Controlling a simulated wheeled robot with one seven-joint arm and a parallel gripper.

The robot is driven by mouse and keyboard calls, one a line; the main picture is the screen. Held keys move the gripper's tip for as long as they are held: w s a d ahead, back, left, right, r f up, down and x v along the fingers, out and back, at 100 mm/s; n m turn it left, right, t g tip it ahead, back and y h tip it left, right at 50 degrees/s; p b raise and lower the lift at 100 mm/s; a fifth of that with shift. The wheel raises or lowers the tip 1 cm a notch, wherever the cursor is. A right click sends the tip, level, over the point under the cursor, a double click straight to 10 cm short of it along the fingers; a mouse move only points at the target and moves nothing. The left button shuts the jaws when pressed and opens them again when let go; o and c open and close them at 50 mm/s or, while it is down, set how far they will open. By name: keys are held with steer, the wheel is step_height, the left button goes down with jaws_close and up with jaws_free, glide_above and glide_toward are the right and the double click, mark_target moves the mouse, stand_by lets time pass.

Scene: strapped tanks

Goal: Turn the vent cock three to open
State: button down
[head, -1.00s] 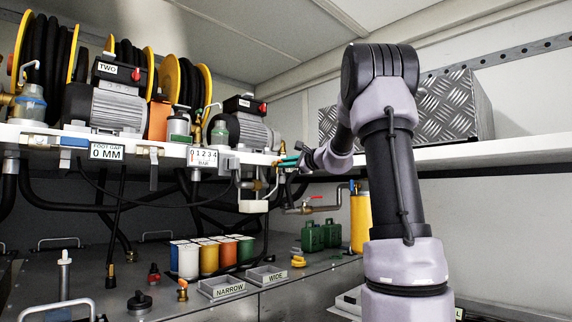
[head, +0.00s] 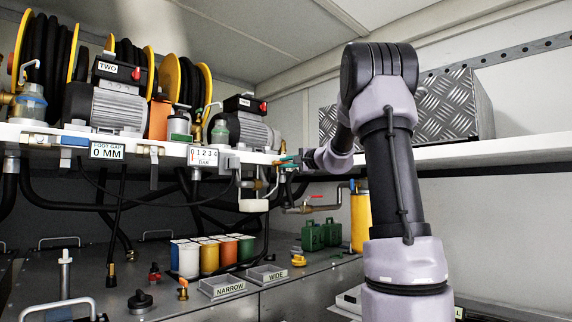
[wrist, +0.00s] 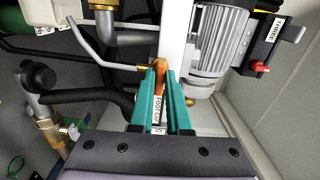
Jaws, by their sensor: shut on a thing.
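In the wrist view, the teal fingers of my gripper (wrist: 160,108) are closed around a small orange-brown handle (wrist: 160,68) beside the white shelf edge. It appears to be the vent cock's handle, but the fingers hide most of it. In the head view, my gripper (head: 288,163) is at the shelf's front edge, just right of the third pump (head: 243,130). The cock's body and the handle's exact angle are hard to make out there.
The grey pump motor (wrist: 218,45) is close to the fingers in the wrist view. A thin bent pipe (wrist: 95,50) and a brass valve (wrist: 48,135) lie to the left. In the head view, a tread-plate box (head: 455,105) stands on the shelf behind my arm.

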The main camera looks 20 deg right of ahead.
steer(key=shift+f, duration=0.15)
steer(key=c, duration=0.9)
jaws_free()
steer(key=shift+s+d, duration=0.1)
steer(key=v, duration=1)
steer(key=shift+s+d, duration=0.1)
steer(key=shift+s, duration=0.15)
